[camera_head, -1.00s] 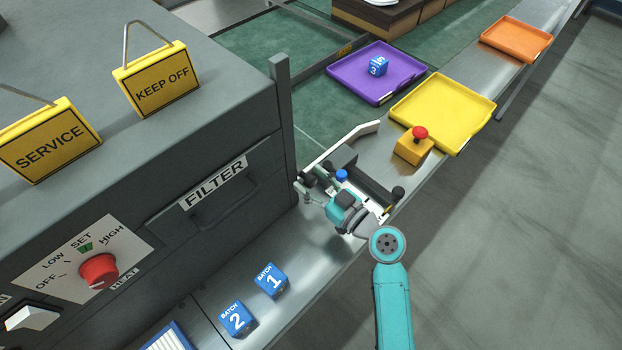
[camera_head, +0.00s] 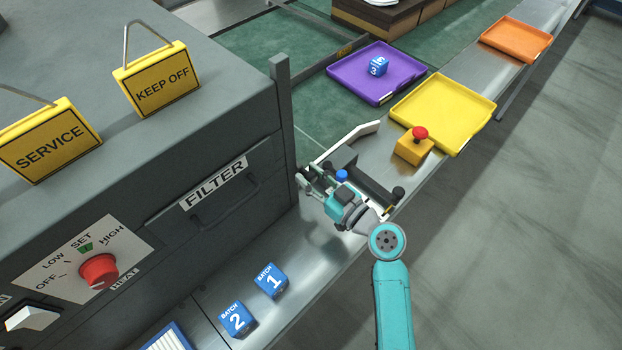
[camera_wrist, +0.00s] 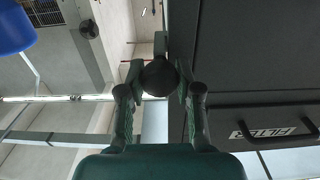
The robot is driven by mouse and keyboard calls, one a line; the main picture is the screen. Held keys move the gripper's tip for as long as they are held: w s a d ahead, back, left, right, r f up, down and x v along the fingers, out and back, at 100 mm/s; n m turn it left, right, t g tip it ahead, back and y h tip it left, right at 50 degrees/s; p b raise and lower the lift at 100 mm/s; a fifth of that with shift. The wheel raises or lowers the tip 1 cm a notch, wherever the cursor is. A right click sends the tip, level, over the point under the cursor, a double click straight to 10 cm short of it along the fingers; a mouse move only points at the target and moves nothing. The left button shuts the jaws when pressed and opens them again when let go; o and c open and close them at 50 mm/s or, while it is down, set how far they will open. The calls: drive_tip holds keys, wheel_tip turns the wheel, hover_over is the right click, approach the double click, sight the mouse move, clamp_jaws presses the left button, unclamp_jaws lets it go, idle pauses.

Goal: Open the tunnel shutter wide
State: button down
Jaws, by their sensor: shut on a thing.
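The tunnel is the big dark grey housing (camera_head: 225,115) on the left, with a FILTER label on its side. My gripper (camera_head: 303,183) is at its right end, beside the upright grey post (camera_head: 283,110). In the wrist view my gripper (camera_wrist: 158,78) is shut on a round dark knob (camera_wrist: 159,76), with one finger on each side. The knob is close to the tunnel's dark side panel (camera_wrist: 265,60).
A red-topped yellow button box (camera_head: 413,150) and a yellow tray (camera_head: 445,105) lie beyond. Blue batch cubes (camera_head: 270,281) stand nearer.

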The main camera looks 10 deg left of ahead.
wheel_tip(320, 180, up, 18)
drive_tip(key=shift+f, duration=0.25)
drive_tip(key=c, duration=0.8)
unclamp_jaws()
drive_tip(key=v, duration=1.2)
